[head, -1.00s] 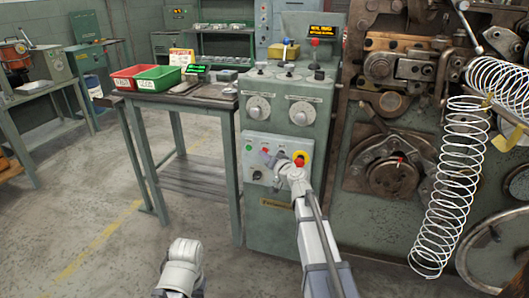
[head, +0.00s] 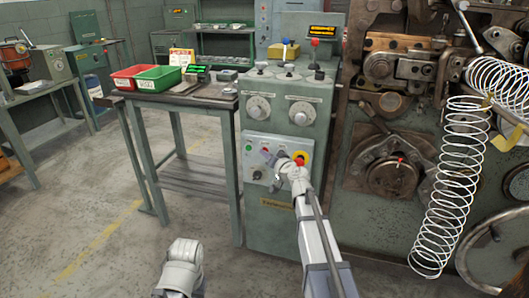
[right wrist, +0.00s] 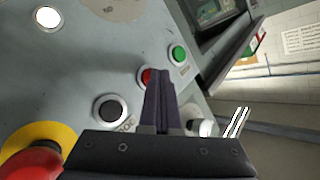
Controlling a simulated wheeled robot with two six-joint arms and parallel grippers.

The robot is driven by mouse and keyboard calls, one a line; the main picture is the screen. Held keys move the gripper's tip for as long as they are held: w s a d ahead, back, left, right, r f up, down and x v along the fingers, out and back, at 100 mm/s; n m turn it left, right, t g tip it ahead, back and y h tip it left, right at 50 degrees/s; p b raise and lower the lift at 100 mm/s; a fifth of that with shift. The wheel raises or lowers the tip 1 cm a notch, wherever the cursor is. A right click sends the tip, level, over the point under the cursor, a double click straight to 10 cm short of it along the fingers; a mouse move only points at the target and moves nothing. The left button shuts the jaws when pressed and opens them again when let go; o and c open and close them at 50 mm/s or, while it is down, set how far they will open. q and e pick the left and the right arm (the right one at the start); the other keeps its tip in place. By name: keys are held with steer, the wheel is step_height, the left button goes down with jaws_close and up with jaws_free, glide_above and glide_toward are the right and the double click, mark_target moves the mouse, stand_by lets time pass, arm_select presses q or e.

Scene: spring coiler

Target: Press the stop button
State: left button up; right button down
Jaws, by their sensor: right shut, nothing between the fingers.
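The control panel (head: 252,181) is on the front of a green cabinet. In the right wrist view it carries a small red button (right wrist: 147,77), a green button (right wrist: 179,53), a black button (right wrist: 110,109) and a big red mushroom button (right wrist: 30,160) on a yellow ring. The mushroom button (head: 301,157) also shows in the head view. My right gripper (right wrist: 160,75) is shut and empty. Its tips cover part of the small red button; I cannot tell whether they touch it. My left gripper is not in view; only part of my left arm shows.
A white lamp (right wrist: 48,16) sits on the panel. Levers (head: 315,52) and dials stand above it on the cabinet. A table (head: 165,103) with red and green bins is to the left. The coiler with a large white spring (head: 452,190) is to the right.

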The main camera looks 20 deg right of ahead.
steer(key=shift+s+a, duration=0.4)
steer(key=shift+s, duration=0.25)
steer(key=s+a, duration=0.2)
steer(key=s, duration=0.2)
steer(key=shift+s+a, duration=0.1)
steer(key=shift+a, duration=0.3)
stand_by(0.6)
